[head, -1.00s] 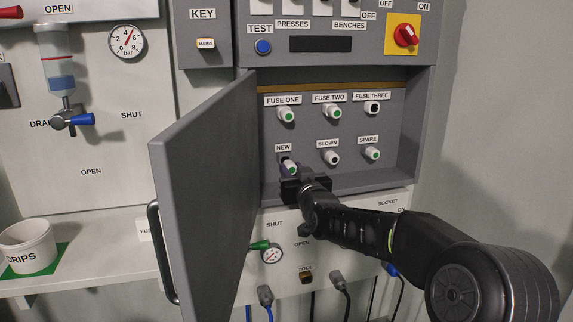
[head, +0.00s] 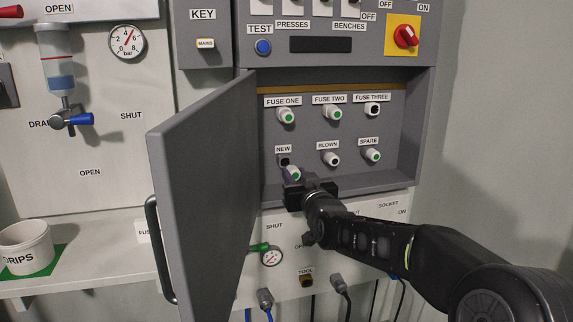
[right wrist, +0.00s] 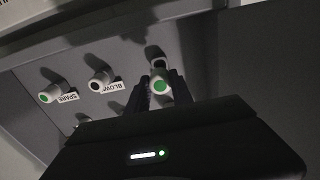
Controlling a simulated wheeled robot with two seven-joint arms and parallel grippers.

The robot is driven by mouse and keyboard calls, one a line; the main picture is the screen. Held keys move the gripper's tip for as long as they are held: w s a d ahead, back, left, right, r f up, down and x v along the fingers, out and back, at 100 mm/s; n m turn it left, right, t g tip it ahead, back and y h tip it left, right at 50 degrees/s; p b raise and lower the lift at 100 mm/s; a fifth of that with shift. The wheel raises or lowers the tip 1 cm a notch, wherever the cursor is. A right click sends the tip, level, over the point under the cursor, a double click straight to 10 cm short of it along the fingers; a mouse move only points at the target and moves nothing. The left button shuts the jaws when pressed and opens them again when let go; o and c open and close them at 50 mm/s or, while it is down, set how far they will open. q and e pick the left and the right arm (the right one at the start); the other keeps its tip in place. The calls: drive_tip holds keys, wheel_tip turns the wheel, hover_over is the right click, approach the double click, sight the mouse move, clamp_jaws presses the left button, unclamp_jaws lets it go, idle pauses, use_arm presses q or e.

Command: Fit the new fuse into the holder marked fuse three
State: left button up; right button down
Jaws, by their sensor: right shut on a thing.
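The new fuse (head: 292,174), white with a green end, is in my right gripper (head: 303,188), just in front of the holder marked NEW (head: 285,161), whose dark socket now shows behind it. In the right wrist view the fuse (right wrist: 160,84) sits between the two fingers of the gripper (right wrist: 160,95). The holder marked FUSE THREE (head: 373,109) is at the upper right of the panel. It shows a dark opening in a white surround and no green end. My left gripper is not in view.
Fuses with green ends stand at FUSE ONE (head: 287,116), FUSE TWO (head: 333,112) and SPARE (head: 373,154). A dark-ended one is at BLOWN (head: 332,159). The open cabinet door (head: 205,185) stands to the left. The cabinet's right wall bounds the panel.

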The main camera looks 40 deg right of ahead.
sight(296, 176)
drive_tip(key=shift+s+a+b, duration=0.25)
drive_tip(key=shift+s+b, duration=0.2)
drive_tip(key=shift+s, duration=0.2)
drive_tip(key=shift+b+v, duration=0.5)
drive_tip(key=shift+v, duration=0.8)
